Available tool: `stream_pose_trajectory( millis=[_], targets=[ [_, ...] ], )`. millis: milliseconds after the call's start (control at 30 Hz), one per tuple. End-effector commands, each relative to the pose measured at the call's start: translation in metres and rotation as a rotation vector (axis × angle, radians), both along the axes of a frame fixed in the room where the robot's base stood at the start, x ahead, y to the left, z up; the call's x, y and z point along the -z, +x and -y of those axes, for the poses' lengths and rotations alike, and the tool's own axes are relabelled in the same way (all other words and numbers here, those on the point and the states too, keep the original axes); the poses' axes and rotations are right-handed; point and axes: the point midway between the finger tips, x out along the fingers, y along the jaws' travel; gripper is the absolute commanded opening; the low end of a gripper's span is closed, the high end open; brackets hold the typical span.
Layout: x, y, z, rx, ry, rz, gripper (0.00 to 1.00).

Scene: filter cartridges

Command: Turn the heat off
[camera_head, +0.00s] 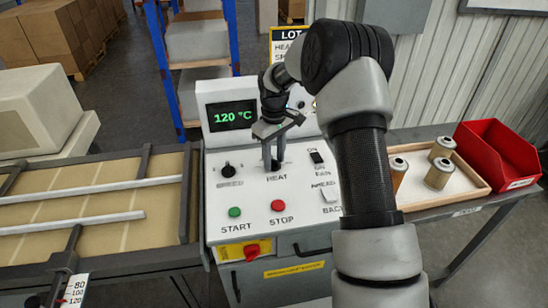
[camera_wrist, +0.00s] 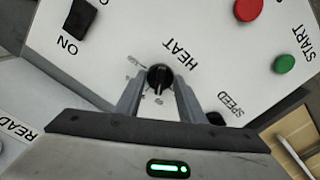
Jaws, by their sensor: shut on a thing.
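The heat knob (camera_wrist: 159,79) is a small black dial above the word HEAT on the white control panel (camera_head: 250,205). My gripper (camera_wrist: 158,84) is shut on it, with one finger on each side. In the head view my gripper (camera_head: 273,165) points down at the panel just above HEAT, and its fingers largely hide the knob. Small marks stand beside the knob in the wrist view, too blurred to read.
The speed knob (camera_head: 228,169) is left of my gripper. A green START button (camera_head: 235,212), a red STOP button (camera_head: 278,205) and a black ON switch (camera_head: 316,157) are nearby.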

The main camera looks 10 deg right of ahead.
Motion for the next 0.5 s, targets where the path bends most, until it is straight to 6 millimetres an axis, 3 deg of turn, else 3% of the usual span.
stream_pose_trajectory(
  millis=[500],
  targets=[
    [0.0002, -0.0011, 0.0004, -0.481, 0.000, -0.003, 0.13]
  ],
)
